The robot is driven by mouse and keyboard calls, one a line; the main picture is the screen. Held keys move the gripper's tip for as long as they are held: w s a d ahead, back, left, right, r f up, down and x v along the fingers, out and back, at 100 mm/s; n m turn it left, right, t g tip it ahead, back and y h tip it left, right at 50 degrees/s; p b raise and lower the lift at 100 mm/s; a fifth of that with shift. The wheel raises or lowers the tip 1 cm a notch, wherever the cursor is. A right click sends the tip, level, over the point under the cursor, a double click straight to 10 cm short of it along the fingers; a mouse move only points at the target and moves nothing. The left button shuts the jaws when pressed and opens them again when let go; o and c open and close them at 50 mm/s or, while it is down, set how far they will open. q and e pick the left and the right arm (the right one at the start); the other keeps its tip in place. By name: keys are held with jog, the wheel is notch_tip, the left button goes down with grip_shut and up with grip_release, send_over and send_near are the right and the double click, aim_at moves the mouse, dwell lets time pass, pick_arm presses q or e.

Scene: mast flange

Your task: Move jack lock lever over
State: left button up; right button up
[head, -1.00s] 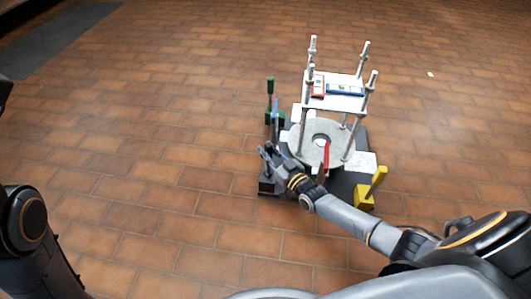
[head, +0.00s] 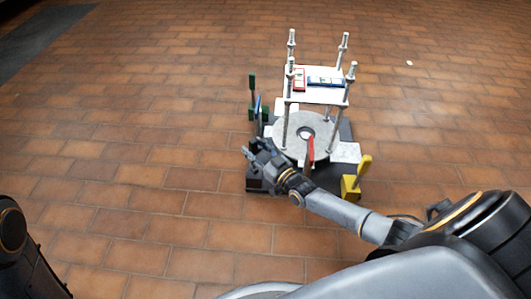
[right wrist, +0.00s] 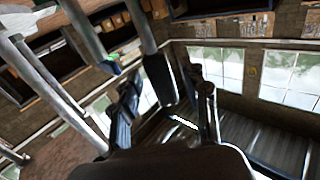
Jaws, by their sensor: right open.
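A flange fixture stands on the floor with several coloured levers on its dark base. A green lever (head: 252,90) and a blue lever (head: 258,106) stand upright at its left. A red lever (head: 310,151) is at its front and a yellow lever (head: 357,178) at its front right. No label shows which is the jack lock lever. My right gripper (head: 250,150) is open at the base's front left, just in front of the blue lever. In the right wrist view its open fingers (right wrist: 168,108) flank a dark paddle-like piece (right wrist: 159,80); contact cannot be told. My left gripper is out of view.
A round grey flange (head: 283,142) lies on the base. Several upright studs carry a white plate (head: 322,94) with red and blue blocks above it. My right forearm crosses in front of the fixture. The tiled floor (head: 130,140) to the left is clear.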

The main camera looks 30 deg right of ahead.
jog(key=s+d, duration=0.2)
jog(key=s, duration=0.9)
jog(key=shift+d, duration=0.1)
